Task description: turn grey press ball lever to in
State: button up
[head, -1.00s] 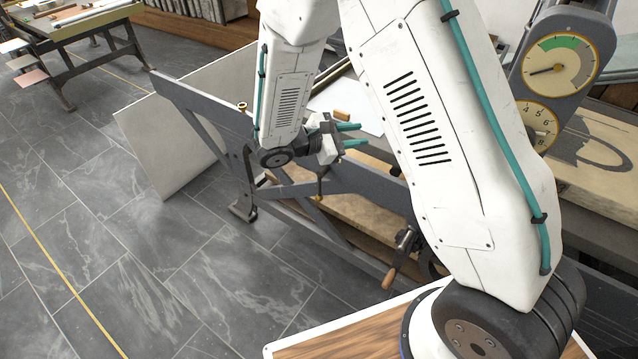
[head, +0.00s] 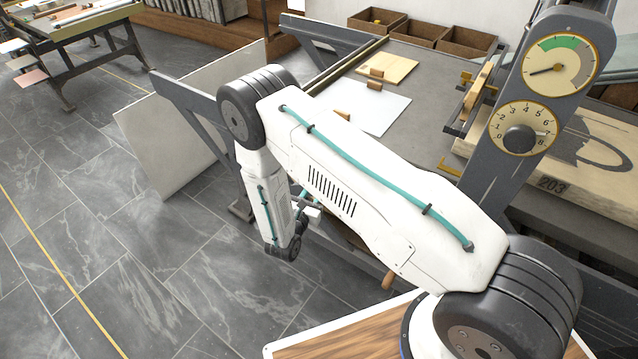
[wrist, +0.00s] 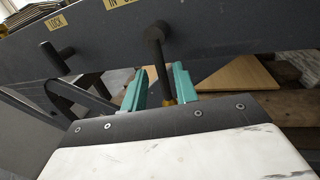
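The ball lever (wrist: 160,58) shows in the wrist view. Its dark round pivot is on the face of the press's grey side rail (wrist: 225,30), below a yellow label (wrist: 121,3) that reads "IN" and is cut off by the top edge. Its dark rod hangs down, with a brass-coloured part low between my fingers. My gripper (wrist: 163,88) has its two teal fingers apart, one on each side of the rod, with a gap at least on the left. In the head view my gripper (head: 304,204) is low beside the press, mostly hidden by my arm, and the lever is hidden.
A yellow "LOCK" label (wrist: 57,22) marks the rail left of the lever, with a dark peg (wrist: 64,52) beneath it. A dial post (head: 540,100) stands at the right. A pale board (head: 165,140) leans at the press's left end. The floor left is clear.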

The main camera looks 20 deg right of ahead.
jog(key=shift+x, duration=2)
grip_shut()
